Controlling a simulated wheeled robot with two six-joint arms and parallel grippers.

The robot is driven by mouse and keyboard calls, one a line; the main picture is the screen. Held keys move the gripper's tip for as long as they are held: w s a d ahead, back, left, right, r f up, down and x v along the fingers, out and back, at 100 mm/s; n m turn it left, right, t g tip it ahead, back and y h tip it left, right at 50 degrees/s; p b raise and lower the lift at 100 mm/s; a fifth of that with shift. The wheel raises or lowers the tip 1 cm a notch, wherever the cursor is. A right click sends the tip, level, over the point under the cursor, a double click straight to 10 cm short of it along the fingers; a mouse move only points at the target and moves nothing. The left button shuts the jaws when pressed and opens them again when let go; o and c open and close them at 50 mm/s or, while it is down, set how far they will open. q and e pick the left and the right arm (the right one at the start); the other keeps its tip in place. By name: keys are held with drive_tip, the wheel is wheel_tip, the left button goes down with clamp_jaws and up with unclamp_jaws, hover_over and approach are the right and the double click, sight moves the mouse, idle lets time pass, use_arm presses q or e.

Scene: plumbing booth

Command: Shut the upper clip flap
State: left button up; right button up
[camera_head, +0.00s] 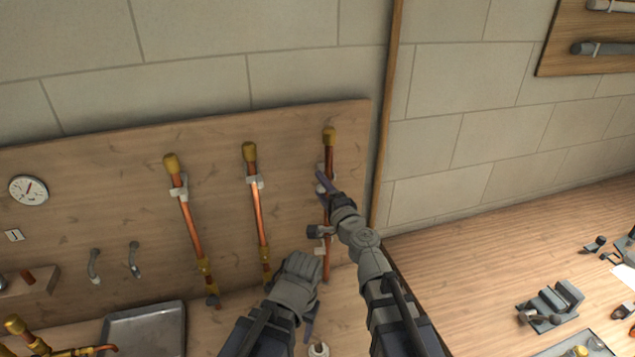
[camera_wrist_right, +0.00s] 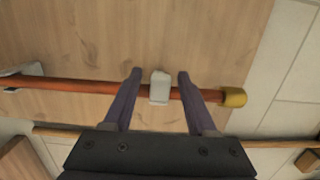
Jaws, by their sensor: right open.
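The rightmost copper pipe (camera_head: 329,152) stands on the wooden board, with a brass cap on top. Its upper clip (camera_wrist_right: 160,87) is pale grey and lies across the pipe in the right wrist view; I cannot tell whether its flap is fully shut. My right gripper (camera_wrist_right: 159,74) is open, one finger on each side of this clip along the pipe, with no visible grip on it. In the head view the right gripper (camera_head: 322,180) partly covers the clip. My left gripper (camera_head: 310,322) is low in front of the board; its jaws are mostly hidden.
A lower clip (camera_head: 321,246) shows beside the right arm. Two more copper pipes (camera_head: 190,222) (camera_head: 258,210) stand to the left, each with a pale clip. A grey tray (camera_head: 145,325) lies below. The wooden bench at right (camera_head: 460,270) has a clear stretch.

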drive_tip(key=x, duration=0.3)
drive_tip(key=shift+c, duration=0.3)
clamp_jaws()
